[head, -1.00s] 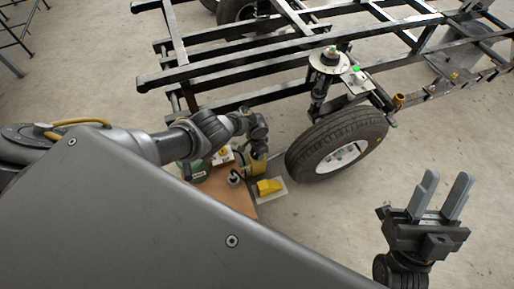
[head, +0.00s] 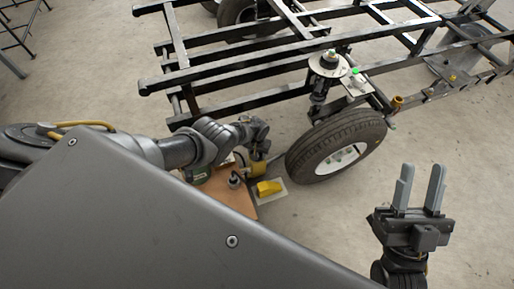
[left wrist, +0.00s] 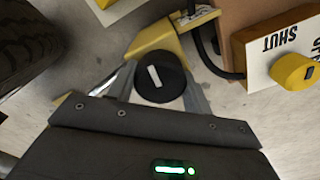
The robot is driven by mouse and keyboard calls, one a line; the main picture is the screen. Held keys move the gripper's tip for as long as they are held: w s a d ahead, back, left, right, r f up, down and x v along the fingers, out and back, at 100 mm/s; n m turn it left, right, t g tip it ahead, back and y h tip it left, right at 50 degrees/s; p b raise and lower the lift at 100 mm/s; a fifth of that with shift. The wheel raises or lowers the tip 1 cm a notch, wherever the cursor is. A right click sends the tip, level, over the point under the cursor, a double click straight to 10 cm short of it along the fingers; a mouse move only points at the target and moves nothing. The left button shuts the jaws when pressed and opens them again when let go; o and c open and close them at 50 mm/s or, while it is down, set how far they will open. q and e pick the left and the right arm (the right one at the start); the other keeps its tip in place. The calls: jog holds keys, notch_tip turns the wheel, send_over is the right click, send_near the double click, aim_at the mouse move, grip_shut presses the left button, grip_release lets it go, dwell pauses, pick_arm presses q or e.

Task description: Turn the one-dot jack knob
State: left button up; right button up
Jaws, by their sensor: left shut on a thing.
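The jack knob (left wrist: 148,90) is a round black knob with a white bar mark on its face, on a yellow body (left wrist: 155,40) in the left wrist view. My left gripper (left wrist: 160,82) is shut on this knob, with a grey finger on each side. I see no dots on the knob. In the head view the left arm reaches down to the yellow jack (head: 257,168) beside the wheel, and the wrist hides the knob. My right gripper (head: 420,186) is open and empty, fingers up, at the lower right.
A wheel (head: 337,147) on the black chassis (head: 240,62) stands right of the jack. A yellow wedge (head: 268,188) lies on a pale plate. A brown board with a yellow knob (left wrist: 293,71) and a SHUT label is close to the left gripper. Floor around the right gripper is clear.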

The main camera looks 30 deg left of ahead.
dwell(0.5)
pick_arm(q)
jog(key=o, duration=1)
